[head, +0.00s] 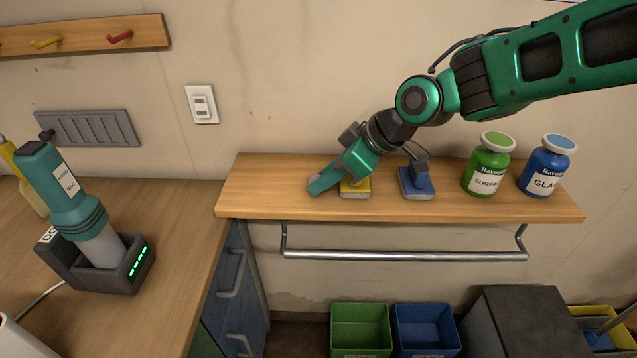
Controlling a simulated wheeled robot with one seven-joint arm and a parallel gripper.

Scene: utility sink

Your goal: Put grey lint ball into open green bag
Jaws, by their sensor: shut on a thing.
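My gripper (320,185) reaches down to the left part of the wooden wall shelf, left of a yellow-based scrubber (355,191). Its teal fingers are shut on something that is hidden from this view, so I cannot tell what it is. No grey lint ball shows. No green bag can be made out; an open green bin (360,328) stands on the floor below the shelf.
The shelf (270,190) also holds a blue-based scrubber (417,185), a green jar (488,164) and a blue jar (547,166). A metal rail (405,256) hangs below. A blue bin (426,329) stands beside the green one. A hand vacuum (70,195) stands docked at left.

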